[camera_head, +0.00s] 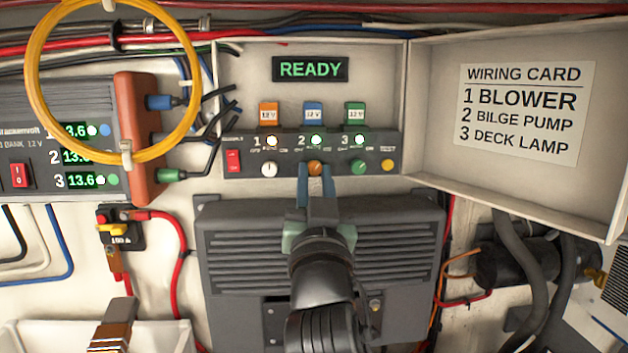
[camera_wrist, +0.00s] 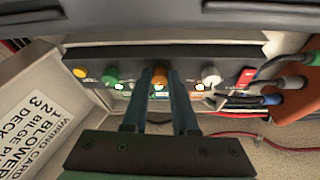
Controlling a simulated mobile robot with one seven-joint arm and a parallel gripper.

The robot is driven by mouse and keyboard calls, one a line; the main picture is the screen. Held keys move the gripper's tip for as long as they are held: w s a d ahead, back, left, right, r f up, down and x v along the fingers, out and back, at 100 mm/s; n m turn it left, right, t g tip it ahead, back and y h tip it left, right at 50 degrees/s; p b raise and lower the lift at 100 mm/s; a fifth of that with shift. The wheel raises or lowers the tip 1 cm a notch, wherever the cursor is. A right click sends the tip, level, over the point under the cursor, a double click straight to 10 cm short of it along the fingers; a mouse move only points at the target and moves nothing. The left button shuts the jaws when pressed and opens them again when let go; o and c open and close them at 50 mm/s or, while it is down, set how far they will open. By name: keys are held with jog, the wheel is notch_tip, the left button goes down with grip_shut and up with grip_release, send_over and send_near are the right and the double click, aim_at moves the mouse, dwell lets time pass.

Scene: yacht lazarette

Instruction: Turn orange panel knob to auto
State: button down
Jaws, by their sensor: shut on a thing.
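The orange knob (camera_head: 315,168) sits in the middle of the dark switch panel (camera_head: 240,167), under number 2, between a white knob (camera_head: 270,169) and a green knob (camera_head: 359,168). My gripper (camera_head: 316,180) reaches up to the panel from below, with its two blue fingers on either side of the orange knob and shut on it. In the wrist view the orange knob (camera_wrist: 160,77) shows between the fingertips (camera_wrist: 160,85). The small position labels above the knob are too small to read, so its setting cannot be told. Lit lamps show above the knobs.
A sign reading READY (camera_head: 310,69) is lit green above the panel. A red rocker switch (camera_head: 233,160) and a yellow button (camera_head: 388,165) flank the knobs. The open lid with the wiring card (camera_head: 521,112) stands at right; a grey vented box (camera_head: 415,240) lies below.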

jog(key=n+y+b, duration=0.1)
jog(key=n, duration=0.1)
jog(key=n+y+b, duration=0.1)
jog(key=n, duration=0.1)
jog(key=n+y+b, duration=0.1)
jog(key=n, duration=0.1)
jog(key=shift+d+f, duration=0.2)
jog(key=shift+d, duration=0.1)
jog(key=shift+r+n+g+y+b, duration=0.1)
jog(key=shift+n+g+y+b, duration=0.25)
jog(key=shift+n+y+b, duration=0.55)
jog(key=shift+r+n+g+y+b, duration=0.15)
jog(key=shift+n+g+b, duration=0.3)
jog(key=shift+n, duration=0.85)
jog(key=c, duration=0.7)
grip_release()
jog(key=b+v, duration=0.6)
jog(key=v, duration=0.7)
